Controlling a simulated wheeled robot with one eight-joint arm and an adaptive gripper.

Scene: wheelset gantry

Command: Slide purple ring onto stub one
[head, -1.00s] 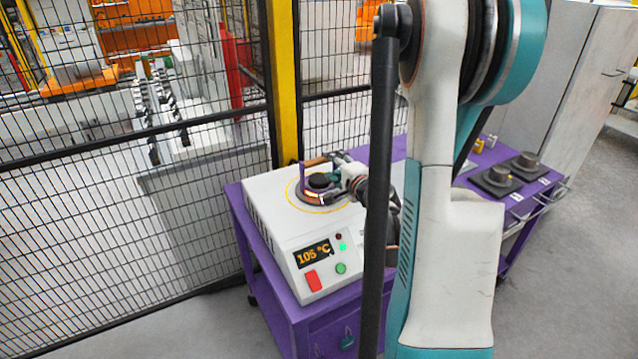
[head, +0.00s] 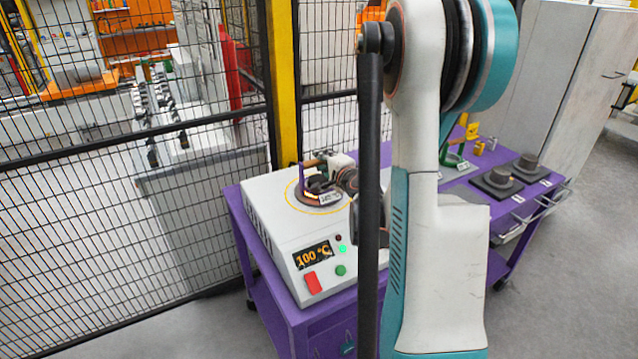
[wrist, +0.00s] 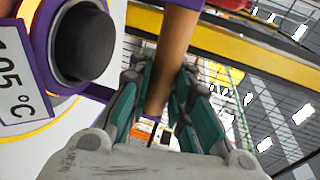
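The purple ring (wrist: 45,50) shows at the left of the wrist view, around a dark round core. In the head view its purple upright (head: 301,176) stands over the heater's round plate, partly hidden by my gripper. A wooden handle (wrist: 176,55) joins the purple part. My gripper (wrist: 162,85) has its teal-padded fingers close on both sides of this handle and appears shut on it. In the head view my gripper (head: 332,166) is at the heater, partly behind my arm. I cannot tell whether the ring touches the plate. I cannot make out which thing is stub one.
The white heater (head: 290,235) reads 100 °C and stands on a purple table (head: 240,215). Dark cylinders on square bases (head: 497,185) and a green stand (head: 455,160) are at the table's right. A mesh fence with a yellow post (head: 284,80) stands behind. Floor at right is clear.

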